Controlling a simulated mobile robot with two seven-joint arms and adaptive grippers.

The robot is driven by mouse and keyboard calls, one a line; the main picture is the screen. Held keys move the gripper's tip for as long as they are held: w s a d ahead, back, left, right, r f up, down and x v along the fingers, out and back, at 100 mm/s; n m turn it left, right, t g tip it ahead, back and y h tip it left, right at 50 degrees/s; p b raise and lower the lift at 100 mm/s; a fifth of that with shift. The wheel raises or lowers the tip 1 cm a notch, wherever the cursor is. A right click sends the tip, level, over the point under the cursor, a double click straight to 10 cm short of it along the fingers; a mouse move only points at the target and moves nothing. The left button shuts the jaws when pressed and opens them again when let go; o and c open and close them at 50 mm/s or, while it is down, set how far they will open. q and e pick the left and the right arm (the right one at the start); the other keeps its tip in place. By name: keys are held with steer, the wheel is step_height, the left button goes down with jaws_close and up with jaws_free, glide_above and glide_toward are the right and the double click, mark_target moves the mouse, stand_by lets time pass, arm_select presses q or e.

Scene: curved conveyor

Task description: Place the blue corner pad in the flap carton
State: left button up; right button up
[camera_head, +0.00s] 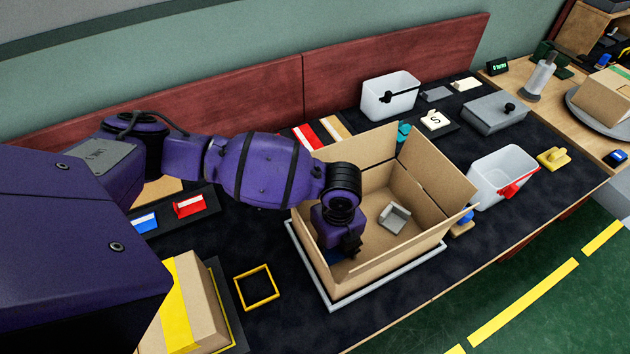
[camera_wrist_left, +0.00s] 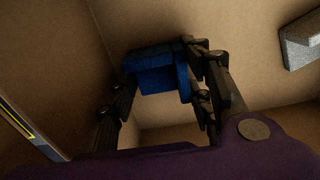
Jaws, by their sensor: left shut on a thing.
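The flap carton (camera_head: 401,248) stands open on a pale tray (camera_head: 345,302) on the dark worktop, its flaps raised. My left gripper (camera_head: 346,248) reaches down inside the carton near its left wall. In the left wrist view the gripper (camera_wrist_left: 160,88) is shut on the blue corner pad (camera_wrist_left: 156,74), with a finger on each side of it. My right gripper is not in view.
A yellow square frame (camera_head: 257,287) lies left of the carton. A taped box (camera_head: 190,310) stands at the front left. White bins (camera_head: 390,95) and (camera_head: 503,176) stand behind and right of the carton. The carton walls surround my left gripper closely.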

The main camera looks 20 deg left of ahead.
mark_target(334, 251)
arm_select(q)
steer(key=shift+w+r, duration=0.1)
steer(key=shift+w, duration=0.05)
steer(key=o, duration=0.5)
step_height(334, 251, up, 12)
steer(key=shift+r+p, duration=0.1)
steer(key=shift+p, duration=0.4)
